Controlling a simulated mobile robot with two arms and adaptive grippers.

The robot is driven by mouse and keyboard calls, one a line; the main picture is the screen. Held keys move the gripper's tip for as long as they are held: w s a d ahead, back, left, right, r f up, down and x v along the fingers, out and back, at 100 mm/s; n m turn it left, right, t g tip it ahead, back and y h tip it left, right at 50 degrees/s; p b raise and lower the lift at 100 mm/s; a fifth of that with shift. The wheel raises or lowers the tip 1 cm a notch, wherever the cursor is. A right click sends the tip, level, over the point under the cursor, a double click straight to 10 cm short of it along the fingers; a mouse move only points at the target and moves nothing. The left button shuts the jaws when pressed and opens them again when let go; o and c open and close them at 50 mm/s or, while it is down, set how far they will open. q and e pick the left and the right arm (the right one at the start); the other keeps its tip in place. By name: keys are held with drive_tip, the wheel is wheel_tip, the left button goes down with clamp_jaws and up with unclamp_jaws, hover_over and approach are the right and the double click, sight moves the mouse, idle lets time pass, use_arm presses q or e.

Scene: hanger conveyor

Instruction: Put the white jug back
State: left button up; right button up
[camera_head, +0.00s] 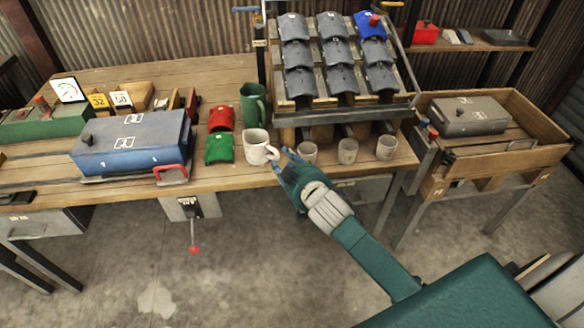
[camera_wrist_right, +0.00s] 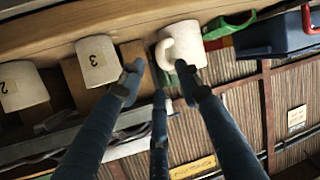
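The white jug (camera_head: 257,147) stands upright near the front edge of the wooden bench, its handle on the right side. My right gripper (camera_head: 283,160) is just right of the jug, beside the handle. In the right wrist view the jug (camera_wrist_right: 184,42) shows at the top, its handle close to the tips of the spread fingers (camera_wrist_right: 158,76). The gripper looks open; I cannot tell whether a finger touches the handle. A tall green jug (camera_head: 252,105) stands behind the white one. My left gripper is out of view.
Several pale cups (camera_head: 308,152) stand in a row under the sloped rack (camera_head: 335,116) right of the jug. Red (camera_head: 221,118) and green (camera_head: 219,149) curved pieces lie close on its left. A blue case (camera_head: 130,142) is farther left.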

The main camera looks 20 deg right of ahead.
drive_tip(key=v, duration=0.6)
drive_tip(key=s+f+g, duration=0.2)
drive_tip(key=s+f, duration=0.3)
drive_tip(key=f, duration=0.7)
drive_tip(key=s+d+f+g, duration=0.1)
drive_tip(key=s+f+g, duration=0.3)
drive_tip(key=f, duration=0.8)
drive_tip(key=s+f+g, duration=0.1)
drive_tip(key=s+f, duration=0.5)
drive_tip(key=f, duration=0.6)
drive_tip(key=s+f+g, duration=0.2)
drive_tip(key=s+f, duration=0.4)
drive_tip(key=s, duration=0.5)
drive_tip(key=s+a+f+g, duration=0.1)
drive_tip(key=s+f+g, duration=0.1)
drive_tip(key=s+f, duration=0.4)
drive_tip(key=s+f+g, duration=0.2)
drive_tip(key=s+f, duration=0.4)
drive_tip(key=s, duration=1.1)
drive_tip(key=shift+a+f, duration=0.2)
drive_tip(key=shift+a, duration=0.15)
